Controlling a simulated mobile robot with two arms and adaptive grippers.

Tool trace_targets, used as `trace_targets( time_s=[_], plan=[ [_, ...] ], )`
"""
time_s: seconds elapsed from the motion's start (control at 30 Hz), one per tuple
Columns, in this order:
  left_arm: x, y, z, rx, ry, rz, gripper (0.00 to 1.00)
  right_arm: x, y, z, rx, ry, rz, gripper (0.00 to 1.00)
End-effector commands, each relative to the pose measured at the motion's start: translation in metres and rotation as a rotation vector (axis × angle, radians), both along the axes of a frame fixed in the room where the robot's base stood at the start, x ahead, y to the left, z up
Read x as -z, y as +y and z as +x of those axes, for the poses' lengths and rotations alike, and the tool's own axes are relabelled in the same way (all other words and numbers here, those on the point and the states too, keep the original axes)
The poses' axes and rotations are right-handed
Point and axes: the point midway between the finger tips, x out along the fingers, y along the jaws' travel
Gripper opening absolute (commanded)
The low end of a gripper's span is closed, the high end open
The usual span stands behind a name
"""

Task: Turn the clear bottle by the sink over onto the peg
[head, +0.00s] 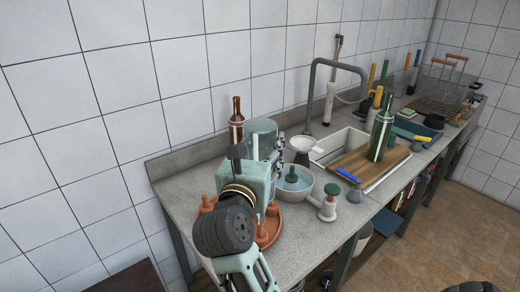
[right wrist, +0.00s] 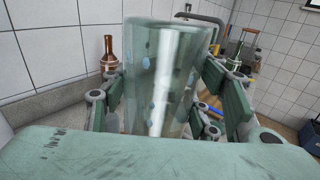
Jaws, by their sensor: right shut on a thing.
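My right gripper (head: 262,165) is shut on a clear bottle (right wrist: 158,75), with a finger on either side of it in the right wrist view. The bottle's wide end points up. Its neck is hidden behind the gripper, so I cannot tell whether it touches anything below. In the head view the bottle (head: 262,138) shows above the gripper body, over the left part of the counter. A round terracotta tray (head: 274,236) with several upright pegs, one of them a front-right peg (head: 271,208), lies below, partly hidden by my arm. My left gripper is not in view.
A brown bottle (head: 237,122) stands near the wall. Right of the tray are a bowl of water (head: 293,192), a small white-and-green-topped fitting (head: 328,205) and a funnel (head: 304,145). A green bottle (head: 381,132) stands on a wooden board (head: 360,162) over the sink.

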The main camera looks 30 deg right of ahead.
Motion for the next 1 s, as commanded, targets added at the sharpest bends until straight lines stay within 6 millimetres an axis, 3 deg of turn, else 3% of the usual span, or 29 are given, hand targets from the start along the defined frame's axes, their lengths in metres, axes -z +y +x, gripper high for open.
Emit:
trace_targets(
  time_s=[1.0],
  plan=[
    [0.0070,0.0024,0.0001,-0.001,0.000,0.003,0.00,0.0059,-0.0002,-0.0002,0.000,-0.003,-0.002,0.00]
  ],
)
